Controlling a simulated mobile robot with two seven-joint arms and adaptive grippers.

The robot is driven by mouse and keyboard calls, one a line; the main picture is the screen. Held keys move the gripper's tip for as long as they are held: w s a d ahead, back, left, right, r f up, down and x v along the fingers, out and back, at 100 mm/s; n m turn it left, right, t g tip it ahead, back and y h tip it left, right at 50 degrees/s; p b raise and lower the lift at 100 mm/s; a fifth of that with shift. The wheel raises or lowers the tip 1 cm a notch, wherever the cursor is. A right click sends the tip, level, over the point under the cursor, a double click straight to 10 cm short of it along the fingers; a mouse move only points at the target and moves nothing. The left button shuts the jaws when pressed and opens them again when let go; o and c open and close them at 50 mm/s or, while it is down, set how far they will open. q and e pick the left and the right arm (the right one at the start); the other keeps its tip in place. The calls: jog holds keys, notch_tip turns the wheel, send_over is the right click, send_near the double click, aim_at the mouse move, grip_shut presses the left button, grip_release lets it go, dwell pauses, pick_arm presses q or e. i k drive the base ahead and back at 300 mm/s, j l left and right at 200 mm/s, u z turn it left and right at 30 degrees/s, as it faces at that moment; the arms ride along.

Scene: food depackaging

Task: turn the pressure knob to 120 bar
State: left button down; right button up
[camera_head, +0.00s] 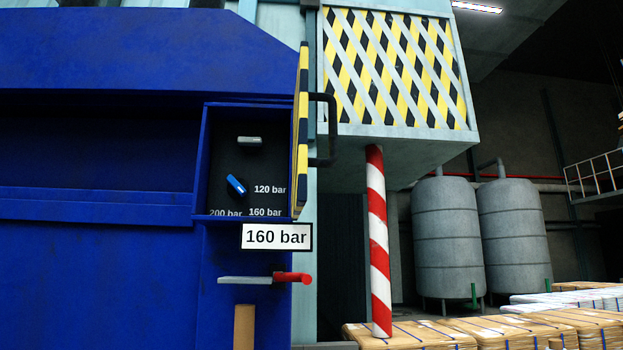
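The pressure knob (236,186) is a small blue handle inside an open recess in the blue machine, left of centre. It is tilted, with its ends toward the upper left and lower right. Labels around it read 120 bar (270,189) to its right, 160 bar (265,212) at the lower right and 200 bar (226,213) below. A white sign (277,237) under the recess reads 160 bar. Neither of my grippers is in view.
A yellow-black striped door (301,130) with a black handle (325,130) stands open at the recess's right edge. A grey lever with a red end (292,278) sticks out below. A red-white post (378,240) and wrapped pallets (480,332) stand to the right.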

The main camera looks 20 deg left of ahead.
aim_at(236, 188)
jog(key=i+l+u, duration=0.1)
jog(key=l+u, duration=0.2)
jog(key=u, duration=0.15)
jog(key=l+u, duration=0.45)
jog(key=i+l+u, duration=0.1)
jog(key=l+u, duration=0.2)
jog(key=u, duration=0.15)
